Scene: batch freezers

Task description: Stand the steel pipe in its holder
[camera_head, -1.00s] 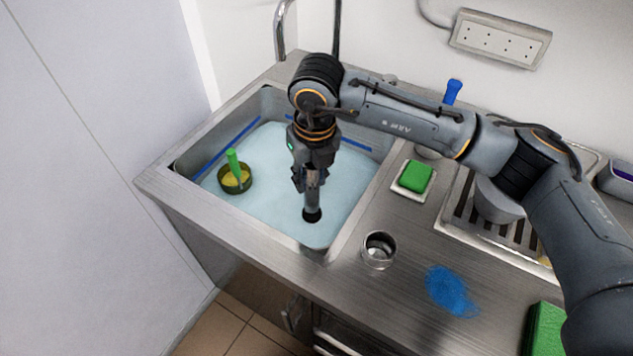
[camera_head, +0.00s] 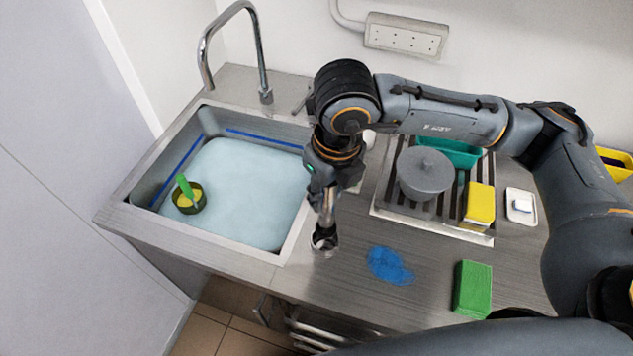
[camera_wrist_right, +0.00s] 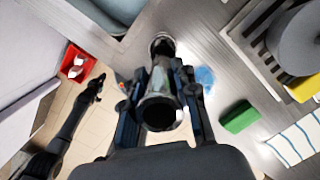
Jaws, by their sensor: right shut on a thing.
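My right gripper (camera_head: 322,188) is shut on the steel pipe (camera_head: 327,212), which hangs nearly upright below it. The pipe's dark lower end is right at the small round metal holder (camera_head: 324,250) on the counter by the sink's right edge. I cannot tell whether the end is inside the rim or just above it. In the right wrist view the pipe's open near end (camera_wrist_right: 160,113) sits between the fingers, and the holder's ring (camera_wrist_right: 162,42) shows beyond. A dark arm, seemingly my left, ends in a small gripper (camera_wrist_right: 97,84) there; its jaws are unclear.
The sink (camera_head: 240,190) with bluish water holds a small round pot (camera_head: 188,198). A drying rack (camera_head: 440,225) with a grey pot (camera_head: 425,178) and yellow sponge (camera_head: 480,207) stands at right. A blue spill (camera_head: 390,266) and green sponge (camera_head: 472,290) lie on the counter.

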